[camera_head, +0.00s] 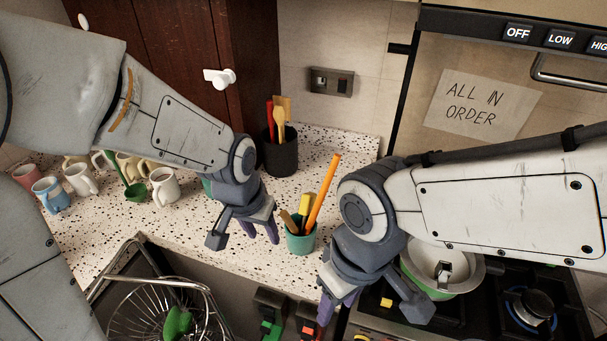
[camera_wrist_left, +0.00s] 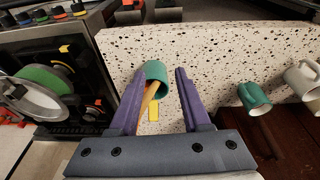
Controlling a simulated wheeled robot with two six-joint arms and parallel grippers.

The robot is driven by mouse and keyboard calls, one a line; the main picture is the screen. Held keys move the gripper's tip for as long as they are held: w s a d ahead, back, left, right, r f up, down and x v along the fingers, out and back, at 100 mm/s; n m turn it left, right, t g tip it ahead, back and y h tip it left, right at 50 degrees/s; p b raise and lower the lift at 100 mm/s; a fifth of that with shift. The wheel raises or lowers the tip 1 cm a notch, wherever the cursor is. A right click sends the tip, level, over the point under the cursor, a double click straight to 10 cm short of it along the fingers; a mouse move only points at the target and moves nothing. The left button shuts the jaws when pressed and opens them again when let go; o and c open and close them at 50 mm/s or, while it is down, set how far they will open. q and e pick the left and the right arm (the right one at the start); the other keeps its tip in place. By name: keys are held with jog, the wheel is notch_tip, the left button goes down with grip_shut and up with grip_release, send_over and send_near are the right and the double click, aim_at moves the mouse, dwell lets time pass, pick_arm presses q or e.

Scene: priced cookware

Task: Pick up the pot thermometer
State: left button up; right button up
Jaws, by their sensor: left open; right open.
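I cannot tell for certain which thing is the pot thermometer. A teal cup (camera_head: 301,242) on the speckled counter holds a long orange stick (camera_head: 323,193), a yellow piece (camera_head: 305,203) and a tan stick (camera_head: 288,221). My left gripper (camera_head: 243,236) is open and empty, just left of this cup. In the left wrist view the cup (camera_wrist_left: 157,71) and an orange-tan stick (camera_wrist_left: 149,98) show between the open fingers. A pot (camera_head: 465,272) on the stove holds a small dark-and-pale object (camera_head: 443,270), partly hidden by my right arm. My right gripper (camera_head: 373,308) is open and empty before the stove.
Several mugs (camera_head: 82,180) stand at the counter's left. A black holder (camera_head: 279,152) with utensils stands at the back.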

pick_arm(q)
jog(key=w+r+p, duration=0.2)
jog(key=w, duration=0.4)
jog(key=t, duration=0.2)
send_near(307, 194)
jog(key=f+p, duration=0.1)
jog(key=w+f+p, duration=0.1)
jog(key=f, duration=0.1)
jog(key=shift+w+a+f+m+h, duration=0.15)
jog(key=shift+w+f+m+h, duration=0.05)
jog(key=shift+m+h, duration=0.2)
jog(key=shift+w+f, duration=0.15)
jog(key=shift+f, duration=0.4)
jog(key=shift+w+d+f+p, duration=0.25)
jog(key=shift+f+p, duration=0.3)
jog(key=shift+p, duration=0.2)
jog(key=p+x, duration=0.1)
jog(key=x, duration=0.2)
jog(key=shift+s+d+f, duration=0.1)
jog(key=shift+f, duration=0.4)
pick_arm(e)
notch_tip(307, 194, up, 8)
